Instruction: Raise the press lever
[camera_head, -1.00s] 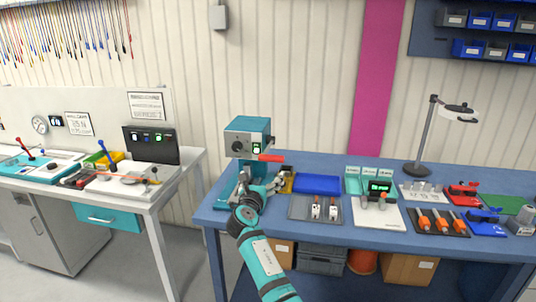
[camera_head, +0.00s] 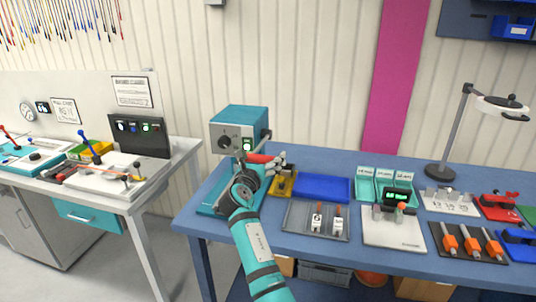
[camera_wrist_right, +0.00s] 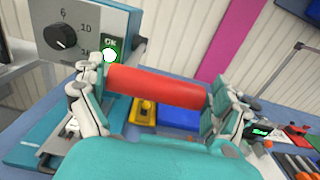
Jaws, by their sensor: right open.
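The press (camera_head: 237,128) is a teal and grey box with a dial and a green-lit display, on a teal base at the left end of the blue table. Its lever has a red handle (camera_head: 259,158), low on the right side of the box. In the right wrist view the handle (camera_wrist_right: 158,87) lies crosswise between the two fingers. My right gripper (camera_head: 263,165) is open around the handle, one finger near each end. I cannot tell whether the fingers touch it. The gripper hides part of the press below the box. My left gripper is not in view.
Right of the gripper are a yellow block (camera_head: 283,183), a blue tray (camera_head: 321,189) and a grey tray (camera_head: 317,222). A lamp (camera_head: 464,130) stands farther right. A white bench (camera_head: 150,190) stands left, across a gap. The space above the press is clear.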

